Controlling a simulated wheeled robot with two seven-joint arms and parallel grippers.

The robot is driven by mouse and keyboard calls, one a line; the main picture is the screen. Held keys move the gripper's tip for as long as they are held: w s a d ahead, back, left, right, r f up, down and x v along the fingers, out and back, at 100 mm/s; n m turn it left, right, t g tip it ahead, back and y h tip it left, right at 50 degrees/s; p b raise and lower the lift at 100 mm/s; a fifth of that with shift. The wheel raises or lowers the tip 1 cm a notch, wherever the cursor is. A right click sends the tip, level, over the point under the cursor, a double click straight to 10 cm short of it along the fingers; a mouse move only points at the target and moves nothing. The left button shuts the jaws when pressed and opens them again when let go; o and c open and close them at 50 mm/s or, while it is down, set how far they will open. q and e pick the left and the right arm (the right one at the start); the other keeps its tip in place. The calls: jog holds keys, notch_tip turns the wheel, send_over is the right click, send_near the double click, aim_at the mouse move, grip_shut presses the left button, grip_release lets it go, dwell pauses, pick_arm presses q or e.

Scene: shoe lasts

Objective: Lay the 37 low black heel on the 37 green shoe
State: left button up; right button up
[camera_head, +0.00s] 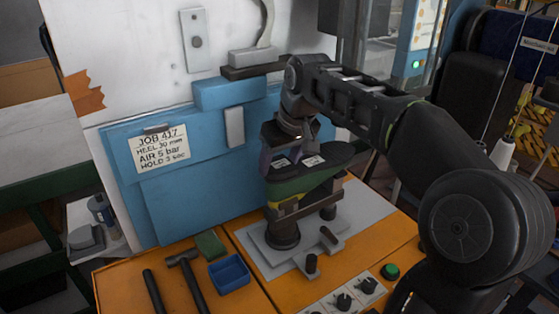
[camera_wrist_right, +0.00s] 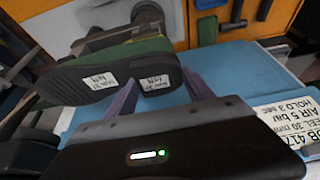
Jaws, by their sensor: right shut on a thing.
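The green shoe (camera_head: 290,187) is sole-up on a metal stand, with a white label on its black sole; it also shows in the wrist view (camera_wrist_right: 118,52). The low black heel (camera_wrist_right: 159,72), with its own white label, is at one end of the sole, between the purple fingers of my right gripper (camera_wrist_right: 158,88). In the head view my right gripper (camera_head: 283,157) comes down over this end of the shoe, shut on the heel. The heel looks level with the sole and very close to it; I cannot tell whether they touch. My left gripper is not in view.
A blue press (camera_head: 200,185) with a job card (camera_head: 161,150) stands behind. A hammer (camera_head: 188,283), blue tray (camera_head: 229,274) and green block (camera_head: 211,246) lie on the orange bench at left front. Knobs and a green button (camera_head: 390,271) are at the front right.

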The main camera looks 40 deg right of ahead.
jog(key=shift+f, duration=0.2)
dwell(0.3)
jog(key=o, duration=1.5)
jog(key=shift+c, duration=0.2)
jog(key=v, duration=0.7)
jog(key=shift+s+r+b, duration=0.2)
jog(key=shift+r+b, duration=0.1)
jog(key=shift+r, duration=0.05)
